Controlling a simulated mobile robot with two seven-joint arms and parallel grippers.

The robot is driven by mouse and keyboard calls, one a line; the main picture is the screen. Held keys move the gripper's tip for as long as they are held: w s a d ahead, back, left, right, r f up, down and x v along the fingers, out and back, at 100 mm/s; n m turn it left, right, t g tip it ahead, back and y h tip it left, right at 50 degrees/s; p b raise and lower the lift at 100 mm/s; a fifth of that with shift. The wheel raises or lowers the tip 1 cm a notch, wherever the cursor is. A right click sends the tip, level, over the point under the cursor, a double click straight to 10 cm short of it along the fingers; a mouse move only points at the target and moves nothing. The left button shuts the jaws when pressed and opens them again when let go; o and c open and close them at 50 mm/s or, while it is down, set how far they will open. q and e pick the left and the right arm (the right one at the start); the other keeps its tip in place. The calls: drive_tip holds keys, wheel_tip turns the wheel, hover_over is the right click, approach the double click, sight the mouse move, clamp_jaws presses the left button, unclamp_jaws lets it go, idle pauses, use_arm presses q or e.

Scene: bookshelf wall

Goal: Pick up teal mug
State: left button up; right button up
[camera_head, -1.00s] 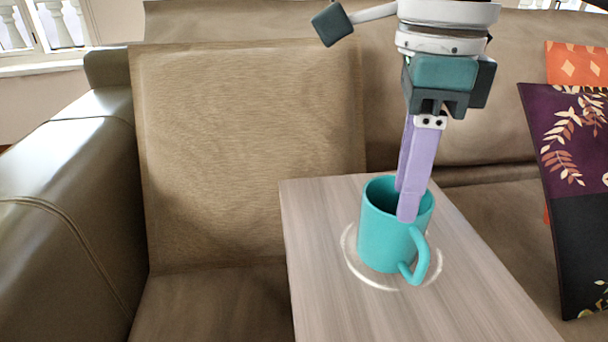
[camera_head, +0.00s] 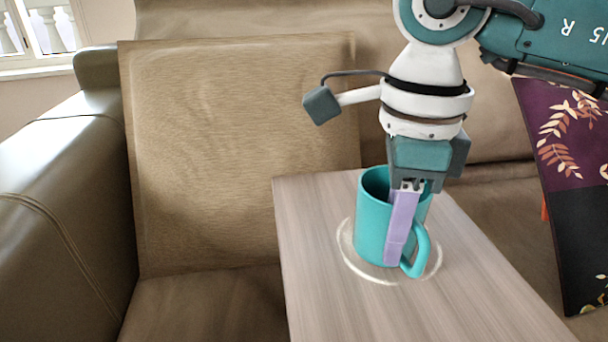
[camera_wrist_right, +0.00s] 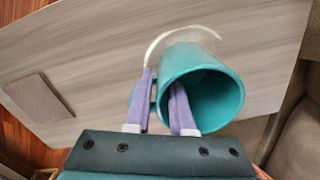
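The teal mug (camera_head: 374,232) stands upright on the wooden table, its handle toward the front right; it also shows in the right wrist view (camera_wrist_right: 186,60). My right gripper (camera_head: 395,232) points down at the mug and straddles its wall near the handle. One lilac finger is outside the wall, and the other is inside the mug, hidden in the head view. In the wrist view the fingers (camera_wrist_right: 162,82) stand apart with the wall between them, seemingly not clamped. My left gripper is not in view.
A brown sofa (camera_head: 60,200) with a tan back cushion (camera_head: 240,150) lies behind and left. A dark patterned cushion (camera_head: 575,190) stands at the right.

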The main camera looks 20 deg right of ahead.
clamp_jaws()
drive_tip(key=shift+f, duration=0.1)
idle(0.9)
